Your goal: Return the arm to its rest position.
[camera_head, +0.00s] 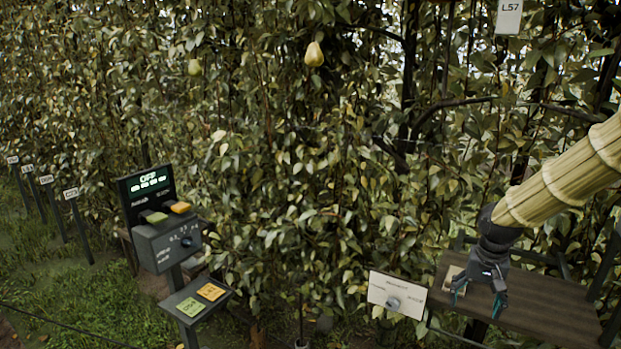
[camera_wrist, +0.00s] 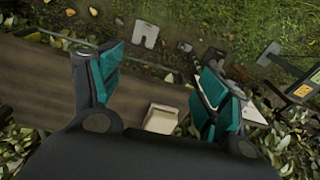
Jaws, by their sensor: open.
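My arm reaches in from the right edge in the head view, in a straw-coloured ribbed sleeve. My gripper (camera_head: 479,291) hangs at its end, pointing down over a dark wooden bench (camera_head: 545,310). In the wrist view my gripper (camera_wrist: 160,88) has its two teal-padded fingers wide apart with nothing between them. In the head view this block is partly hidden behind the gripper.
A control post (camera_head: 165,240) with an "OFF" display stands at the left. A white panel with a knob (camera_head: 397,294) is left of the bench. Pears (camera_head: 314,54) (camera_head: 194,67) hang in the dense foliage. A tag "L57" (camera_head: 509,16) hangs at upper right. Grass lies at lower left.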

